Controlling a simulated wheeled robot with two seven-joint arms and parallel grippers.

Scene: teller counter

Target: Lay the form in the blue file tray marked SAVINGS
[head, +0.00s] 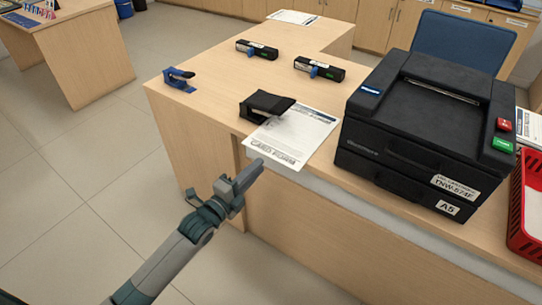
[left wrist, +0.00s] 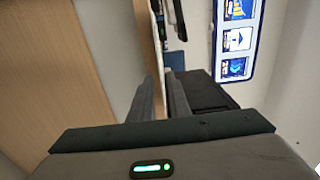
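The form (head: 302,130) is a white printed sheet with CARD FORM along its near edge. It lies flat on the counter, its near edge by the counter's front edge. A black desk tool (head: 266,106), like a stapler or punch, covers its far left corner. My left gripper (head: 254,172) is in front of the counter, short of the form and apart from it. In the left wrist view its fingers (left wrist: 161,95) stand a little apart with nothing between them. Blue trays (head: 490,10) show at the top right; I cannot read SAVINGS there. My right gripper is out of view.
A black printer (head: 425,125) labelled A5 stands right of the form, with a red basket (head: 519,200) beyond it. Two black stamp-like tools (head: 320,69) and a blue stapler (head: 179,79) are on the counter (head: 215,100). A blue chair (head: 462,42) is behind.

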